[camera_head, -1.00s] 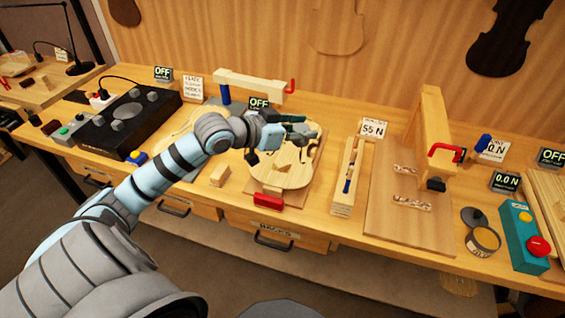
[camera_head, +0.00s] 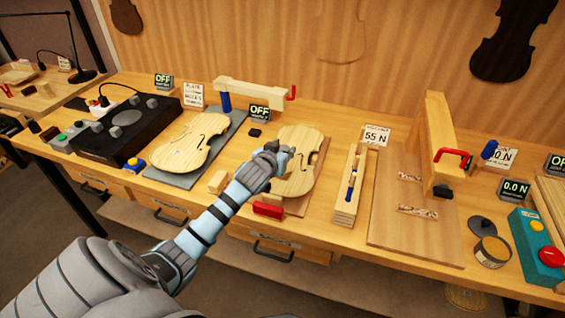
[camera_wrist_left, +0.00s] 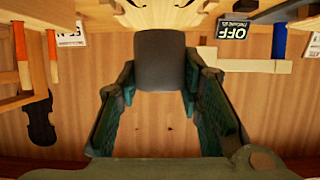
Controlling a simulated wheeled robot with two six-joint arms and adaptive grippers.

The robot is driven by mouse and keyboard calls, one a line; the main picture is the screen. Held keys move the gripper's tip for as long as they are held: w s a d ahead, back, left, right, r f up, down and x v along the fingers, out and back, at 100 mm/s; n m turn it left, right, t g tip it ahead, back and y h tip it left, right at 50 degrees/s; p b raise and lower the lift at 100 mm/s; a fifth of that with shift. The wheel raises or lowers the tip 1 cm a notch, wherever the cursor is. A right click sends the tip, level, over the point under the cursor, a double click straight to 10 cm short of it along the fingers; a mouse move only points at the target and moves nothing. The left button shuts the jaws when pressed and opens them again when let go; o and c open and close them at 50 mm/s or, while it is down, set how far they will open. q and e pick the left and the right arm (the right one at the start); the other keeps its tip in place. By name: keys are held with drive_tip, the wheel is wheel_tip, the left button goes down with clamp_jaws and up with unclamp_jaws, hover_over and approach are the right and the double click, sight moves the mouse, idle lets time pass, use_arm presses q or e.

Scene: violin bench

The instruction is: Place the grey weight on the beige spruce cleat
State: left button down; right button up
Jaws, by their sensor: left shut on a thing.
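My left gripper (camera_head: 278,152) is over the upper part of the right-hand violin plate (camera_head: 298,180). In the left wrist view its two fingers (camera_wrist_left: 160,85) are closed on the grey weight (camera_wrist_left: 162,62), a dark grey rounded block. In the head view the weight is hard to make out against the gripper. The violin plate edge with f-holes (camera_wrist_left: 160,12) shows beyond the weight in the wrist view. I cannot clearly pick out the beige spruce cleat; part of the plate is hidden by my gripper and wrist. My right gripper is not in view.
Another violin plate (camera_head: 190,148) lies on a grey board to the left. A pale wooden block (camera_head: 217,182) and a red block (camera_head: 268,209) stand near the front. A wooden beam with a red clamp (camera_head: 250,92) is behind. A small black object (camera_head: 255,132) lies nearby.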

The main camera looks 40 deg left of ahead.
use_arm(q)
drive_tip(key=shift+f, duration=1.75)
drive_tip(key=shift+f+b, duration=0.15)
drive_tip(key=shift+b, duration=0.2)
drive_tip(key=c, duration=1.1)
unclamp_jaws()
drive_tip(key=shift+s, duration=0.1)
drive_tip(key=shift+s+r, duration=0.1)
drive_tip(key=shift+r, duration=0.1)
drive_tip(key=p+v, duration=0.2)
drive_tip(key=v, duration=0.9)
drive_tip(key=shift+s+d+r, duration=0.15)
drive_tip(key=shift+s+d, duration=0.05)
drive_tip(key=shift+s, duration=0.15)
